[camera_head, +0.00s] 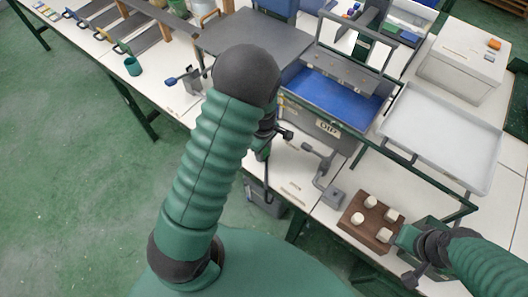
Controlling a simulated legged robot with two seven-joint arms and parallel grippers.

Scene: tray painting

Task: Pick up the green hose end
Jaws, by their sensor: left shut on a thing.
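My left arm rises across the middle of the view and hides much of its own gripper. My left gripper (268,138) shows just past the arm, over the bench edge in front of the blue-lined dip tank. It is shut on a slim dark green piece (266,172) that hangs down, which looks like the green hose end. Most of that piece is hidden or too small to make out. My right gripper (416,256) is at the lower right beside the wooden block; its jaws do not show clearly.
The dip tank (328,126) has a metal frame above it. A white tray (448,130) lies to its right. A brown block (380,235) with several pale pegs stands near the front edge. A grey clamp (331,196) stands between. A green cup (132,65) is at the left.

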